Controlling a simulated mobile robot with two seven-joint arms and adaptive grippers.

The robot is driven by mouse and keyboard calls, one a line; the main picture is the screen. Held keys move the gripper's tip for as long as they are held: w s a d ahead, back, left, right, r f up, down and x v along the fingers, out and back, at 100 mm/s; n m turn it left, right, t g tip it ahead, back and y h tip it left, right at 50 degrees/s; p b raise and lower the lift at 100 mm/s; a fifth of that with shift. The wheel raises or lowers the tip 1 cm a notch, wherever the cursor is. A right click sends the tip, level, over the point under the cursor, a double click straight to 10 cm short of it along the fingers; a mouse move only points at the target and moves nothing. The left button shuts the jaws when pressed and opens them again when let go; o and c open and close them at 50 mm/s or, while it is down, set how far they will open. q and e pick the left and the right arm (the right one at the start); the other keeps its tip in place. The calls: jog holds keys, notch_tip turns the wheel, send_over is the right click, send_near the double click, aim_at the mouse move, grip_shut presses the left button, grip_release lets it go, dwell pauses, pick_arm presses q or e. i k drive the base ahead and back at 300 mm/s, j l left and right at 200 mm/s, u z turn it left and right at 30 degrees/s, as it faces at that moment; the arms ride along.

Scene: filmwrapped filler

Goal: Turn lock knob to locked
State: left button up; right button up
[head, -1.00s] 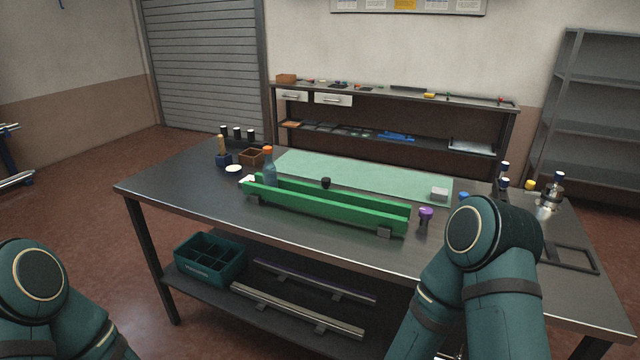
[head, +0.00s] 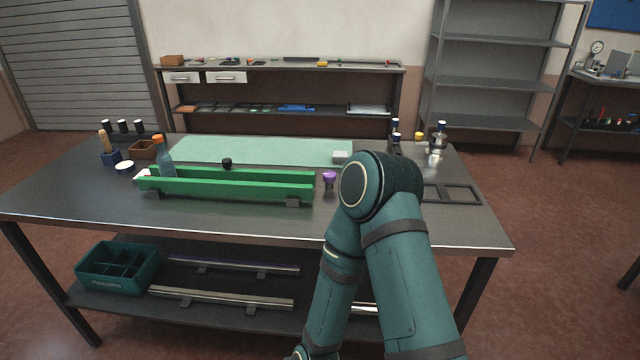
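No part is clearly recognisable as the lock knob. A small black knob (head: 227,163) stands up at the long green rails (head: 230,188) on the workbench. A purple-topped piece (head: 329,180) stands just right of the rails' end. A metallic device (head: 437,146) with a blue top stands at the bench's back right; its details are too small to tell. My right arm is bent in front of the bench, its elbow overlapping the bench's right part. My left arm and gripper are out of view.
The workbench (head: 80,205) carries a pale green mat (head: 260,150), a bottle with an orange cap (head: 163,157) and a black frame (head: 455,193). A teal divided crate (head: 118,270) and metal rails lie on its lower shelf. Grey shelving (head: 490,85) stands behind.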

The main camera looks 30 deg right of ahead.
aim_at(329, 177)
jog(key=i+j, duration=0.15)
jog(key=i+j+z, duration=0.1)
jog(key=z, duration=0.35)
jog(key=i+j+z, duration=0.15)
jog(key=z, duration=0.3)
jog(key=i+j, duration=0.05)
